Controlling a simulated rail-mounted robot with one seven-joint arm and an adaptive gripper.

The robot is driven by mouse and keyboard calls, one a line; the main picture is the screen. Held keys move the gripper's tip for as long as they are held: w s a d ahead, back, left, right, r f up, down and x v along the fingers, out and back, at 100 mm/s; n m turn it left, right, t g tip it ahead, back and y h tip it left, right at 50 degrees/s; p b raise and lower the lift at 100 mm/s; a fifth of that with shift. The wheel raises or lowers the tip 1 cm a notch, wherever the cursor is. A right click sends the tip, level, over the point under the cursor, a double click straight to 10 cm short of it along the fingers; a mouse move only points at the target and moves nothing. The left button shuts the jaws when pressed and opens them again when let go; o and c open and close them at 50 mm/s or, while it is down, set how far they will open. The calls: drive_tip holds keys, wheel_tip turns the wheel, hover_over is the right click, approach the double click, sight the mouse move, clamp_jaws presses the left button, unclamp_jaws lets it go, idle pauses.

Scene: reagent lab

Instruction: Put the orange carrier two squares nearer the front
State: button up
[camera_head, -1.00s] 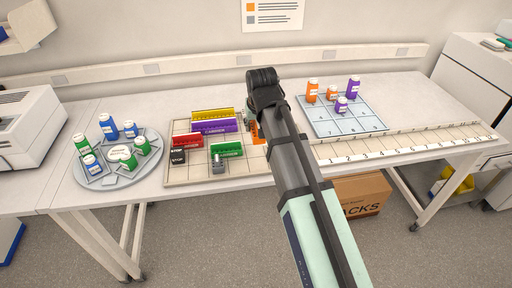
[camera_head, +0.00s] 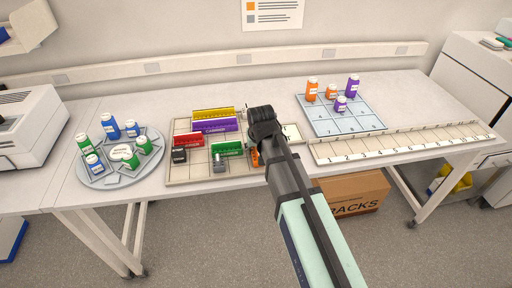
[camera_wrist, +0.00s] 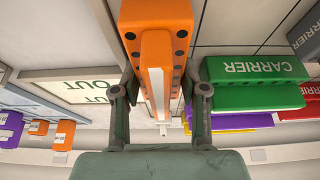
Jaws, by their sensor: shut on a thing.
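The orange carrier (camera_head: 255,158) shows only partly in the head view, at the front right of the gridded board (camera_head: 190,174), mostly hidden by my arm. In the wrist view the orange carrier (camera_wrist: 155,50) stands between the two fingers of my gripper (camera_wrist: 160,92), which are shut on it. The green carrier (camera_head: 227,148) is just left of it in the head view. It also shows in the wrist view (camera_wrist: 250,82), apart from the orange one. I cannot tell whether the orange carrier touches the board.
Red (camera_head: 188,140), purple (camera_head: 216,125) and yellow (camera_head: 213,114) carriers stand on the board. A black block (camera_head: 179,156) and a grey piece (camera_head: 219,163) are near its front. An OUT plate (camera_wrist: 85,85) lies beside the orange carrier. A blue-grey bottle grid (camera_head: 335,121) is to the right.

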drive_tip(key=shift+f, duration=0.2)
drive_tip(key=o, duration=1.2)
drive_tip(key=shift+r, duration=0.1)
drive_tip(key=b+v, duration=0.2)
drive_tip(key=v, duration=1)
drive_tip(key=shift+s, duration=0.15)
